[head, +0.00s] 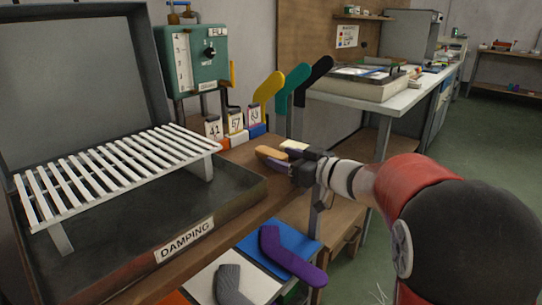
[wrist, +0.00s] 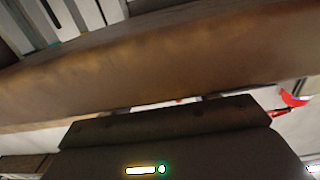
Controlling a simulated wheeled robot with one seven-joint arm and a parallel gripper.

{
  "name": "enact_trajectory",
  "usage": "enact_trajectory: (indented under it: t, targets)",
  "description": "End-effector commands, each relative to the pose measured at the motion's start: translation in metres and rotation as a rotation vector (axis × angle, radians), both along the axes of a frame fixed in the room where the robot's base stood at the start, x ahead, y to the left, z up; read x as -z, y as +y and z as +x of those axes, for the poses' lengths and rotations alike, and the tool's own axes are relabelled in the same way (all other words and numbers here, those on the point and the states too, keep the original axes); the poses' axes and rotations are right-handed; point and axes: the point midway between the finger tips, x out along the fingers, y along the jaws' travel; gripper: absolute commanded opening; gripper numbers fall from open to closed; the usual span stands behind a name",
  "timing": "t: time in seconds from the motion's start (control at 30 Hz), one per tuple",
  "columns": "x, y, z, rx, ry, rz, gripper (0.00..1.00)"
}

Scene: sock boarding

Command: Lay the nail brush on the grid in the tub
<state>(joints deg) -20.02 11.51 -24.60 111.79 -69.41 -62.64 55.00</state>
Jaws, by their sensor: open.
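The white slatted grid (head: 115,170) stands on legs in the dark tub (head: 240,190) labelled DAMPING, at the left of the head view. I see nothing lying on its slats. My gripper (head: 287,160) is open beside the bench, right of the tub. A tan piece with a bluish underside (head: 271,153) shows at its fingers and looks like the nail brush; whether it lies between the jaws I cannot tell. In the wrist view a blurred brown band crosses the picture, with pale slats (wrist: 75,15) at upper left; the fingertips are hidden there.
A tall grey panel (head: 80,80) rises behind the grid. A green gauge box (head: 196,60), numbered cards (head: 235,122) and yellow, teal and black sock boards (head: 290,85) stand behind my gripper. Purple (head: 290,255) and grey (head: 232,285) socks lie lower down in front.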

Motion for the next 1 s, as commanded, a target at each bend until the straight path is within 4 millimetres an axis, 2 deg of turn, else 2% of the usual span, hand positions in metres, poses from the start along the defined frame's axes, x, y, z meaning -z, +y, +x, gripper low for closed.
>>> enact_trajectory:
  t: [0.13, 0.37, 0.77, 1.0]
  targets:
    - [0.000, 0.017, 0.013, -0.001, -0.001, 0.001, 0.58]
    - [0.001, 0.018, 0.014, 0.001, -0.001, 0.001, 0.58]
    - [0.000, 0.018, 0.014, 0.001, -0.001, 0.002, 0.06]
    - [-0.001, 0.018, 0.014, 0.001, -0.001, 0.002, 0.06]
